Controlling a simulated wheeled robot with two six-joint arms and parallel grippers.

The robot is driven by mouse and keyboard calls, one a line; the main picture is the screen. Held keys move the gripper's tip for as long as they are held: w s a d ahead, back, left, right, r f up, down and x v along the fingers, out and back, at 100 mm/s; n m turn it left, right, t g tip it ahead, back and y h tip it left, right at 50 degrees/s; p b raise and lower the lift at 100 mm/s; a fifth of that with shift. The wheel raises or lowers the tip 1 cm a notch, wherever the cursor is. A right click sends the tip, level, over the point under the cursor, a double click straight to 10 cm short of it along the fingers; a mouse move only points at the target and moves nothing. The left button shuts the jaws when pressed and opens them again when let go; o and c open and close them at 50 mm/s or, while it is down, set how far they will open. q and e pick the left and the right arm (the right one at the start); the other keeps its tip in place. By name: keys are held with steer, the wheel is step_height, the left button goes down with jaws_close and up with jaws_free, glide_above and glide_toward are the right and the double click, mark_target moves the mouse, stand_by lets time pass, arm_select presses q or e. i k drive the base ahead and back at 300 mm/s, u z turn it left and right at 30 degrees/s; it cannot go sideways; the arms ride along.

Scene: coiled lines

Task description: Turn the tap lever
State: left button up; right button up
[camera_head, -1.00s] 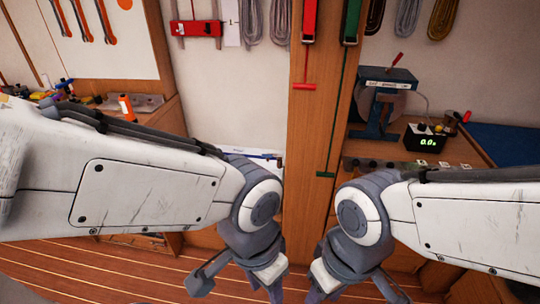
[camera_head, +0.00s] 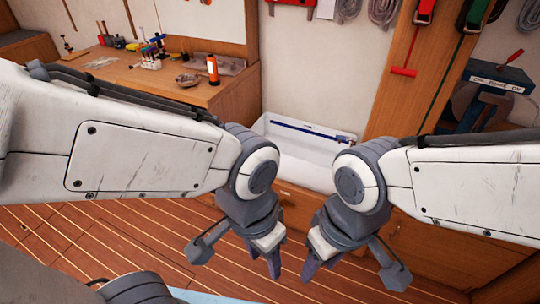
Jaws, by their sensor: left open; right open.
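A white basin (camera_head: 288,150) stands against the wall behind my grippers, its right part partly hidden by my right arm. My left gripper (camera_head: 236,262) is open and empty, in front of and below the basin in the picture. My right gripper (camera_head: 352,268) is also open and empty, to the right of the left one. Neither gripper touches the basin or the fitting.
A wooden post (camera_head: 392,90) rises right of the basin, with a blue machine (camera_head: 495,95) beyond. The striped wooden floor (camera_head: 110,235) is open.

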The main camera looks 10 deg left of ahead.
mark_target(353, 141)
steer(key=u, duration=0.2)
steer(key=i, duration=1.3)
steer(key=z, duration=0.25)
